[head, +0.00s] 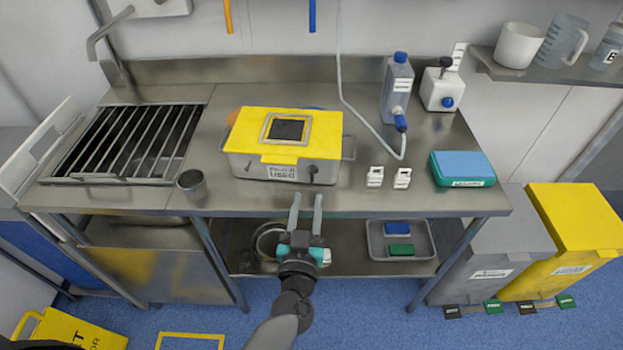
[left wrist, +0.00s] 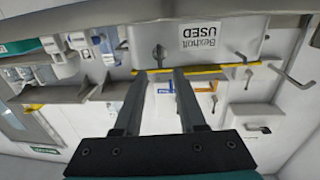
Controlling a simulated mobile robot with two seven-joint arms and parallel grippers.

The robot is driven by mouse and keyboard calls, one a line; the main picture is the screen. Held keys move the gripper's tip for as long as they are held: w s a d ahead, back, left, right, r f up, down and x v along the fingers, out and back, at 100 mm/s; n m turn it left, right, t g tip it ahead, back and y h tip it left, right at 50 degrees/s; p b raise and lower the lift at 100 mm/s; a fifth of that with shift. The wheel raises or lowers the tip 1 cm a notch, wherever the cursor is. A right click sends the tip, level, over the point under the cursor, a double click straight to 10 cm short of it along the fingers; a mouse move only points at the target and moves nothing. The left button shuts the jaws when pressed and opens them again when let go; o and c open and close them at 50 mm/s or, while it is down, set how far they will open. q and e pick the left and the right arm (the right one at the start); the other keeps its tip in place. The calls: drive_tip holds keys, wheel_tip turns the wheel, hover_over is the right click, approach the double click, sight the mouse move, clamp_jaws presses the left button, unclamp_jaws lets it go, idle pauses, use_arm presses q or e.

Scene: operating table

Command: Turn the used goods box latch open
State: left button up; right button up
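The used goods box (head: 240,165) is a grey box with a yellow lid (head: 257,114) and a dark window, standing on the steel table. Its dark latch (head: 313,170) is on the front face, right of the "USED" label. My left gripper (head: 306,198) is open and empty in front of the table edge, with its fingers pointing at the latch and apart from it. In the left wrist view the box (left wrist: 215,22) appears upside down. The latch (left wrist: 158,52) hangs just beyond and between the open fingertips (left wrist: 168,74). My right gripper is not in view.
Two small white items (head: 389,177) and a green-and-blue box (head: 463,168) are to the right. The lower shelf holds a tray (head: 425,240). The front edge (head: 400,210) lies close to my gripper.

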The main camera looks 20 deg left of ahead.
sight(311, 178)
use_arm(q)
drive_tip(key=w, duration=0.2)
drive_tip(key=w+a, duration=0.1)
drive_tip(key=w, duration=0.1)
drive_tip(key=w+b, duration=0.1)
drive_tip(key=w, duration=0.2)
drive_tip(key=shift+w+a, duration=0.1)
drive_tip(key=shift+a, duration=0.05)
drive_tip(key=shift+c, duration=0.2)
clamp_jaws()
